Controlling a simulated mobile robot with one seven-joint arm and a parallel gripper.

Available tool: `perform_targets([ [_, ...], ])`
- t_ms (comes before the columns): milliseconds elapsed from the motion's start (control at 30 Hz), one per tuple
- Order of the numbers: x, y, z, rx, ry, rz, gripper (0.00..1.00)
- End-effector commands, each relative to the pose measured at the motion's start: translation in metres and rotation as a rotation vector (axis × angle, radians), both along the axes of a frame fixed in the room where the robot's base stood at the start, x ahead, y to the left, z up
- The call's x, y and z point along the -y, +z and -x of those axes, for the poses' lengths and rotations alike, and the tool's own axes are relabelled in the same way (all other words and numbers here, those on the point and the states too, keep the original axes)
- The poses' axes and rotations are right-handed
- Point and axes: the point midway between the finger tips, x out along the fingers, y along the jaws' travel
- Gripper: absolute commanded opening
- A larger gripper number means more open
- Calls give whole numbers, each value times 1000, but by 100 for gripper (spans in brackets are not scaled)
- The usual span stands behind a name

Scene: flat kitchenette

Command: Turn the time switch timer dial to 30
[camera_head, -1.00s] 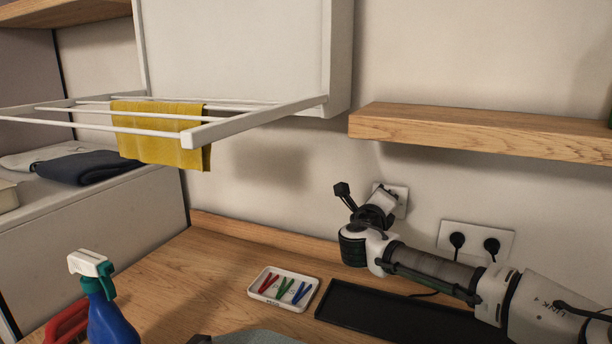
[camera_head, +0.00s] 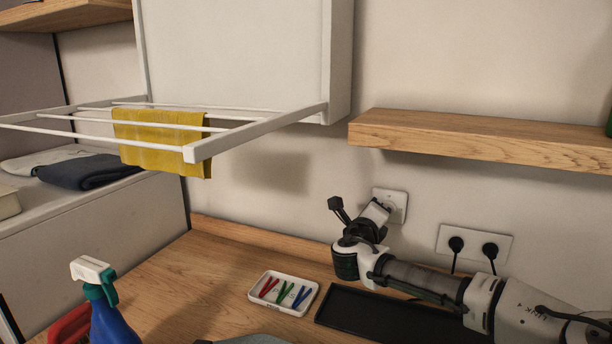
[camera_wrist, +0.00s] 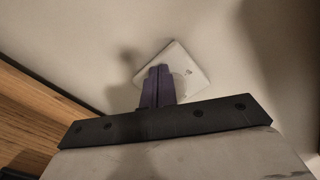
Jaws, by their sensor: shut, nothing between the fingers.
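The time switch is a white square plate on the back wall (camera_head: 398,206), above the counter and left of the double socket. It also shows in the wrist view (camera_wrist: 194,77), tilted, with a round pale dial (camera_wrist: 182,88) partly hidden behind my fingers. My gripper (camera_wrist: 157,85) is shut and empty, its two dark fingers side by side in front of the plate. In the head view my gripper (camera_head: 381,210) is just left of the plate and overlaps its edge. I cannot tell whether the fingertips touch the dial. The dial's markings are too small to read.
A double socket (camera_head: 490,238) with two black plugs is to the right. A wooden shelf (camera_head: 470,138) juts out above. Below are a black tray (camera_head: 345,308) and a white tray of coloured pegs (camera_head: 257,291). A drying rack (camera_head: 262,128) holds a yellow cloth at left.

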Motion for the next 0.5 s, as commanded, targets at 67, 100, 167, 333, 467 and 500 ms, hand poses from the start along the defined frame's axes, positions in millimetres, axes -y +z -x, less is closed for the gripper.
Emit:
perform_targets([
  [67, 4, -3, 0, -4, -9, -2, 0],
  [100, 4, -3, 0, -3, -10, -1, 0],
  [167, 3, -3, 0, -3, -10, -1, 0],
  [333, -2, -1, -2, -2, -9, -2, 0],
  [467, -6, -1, -1, -2, -7, -1, 0],
  [500, -7, 0, 2, -3, -5, -1, 0],
])
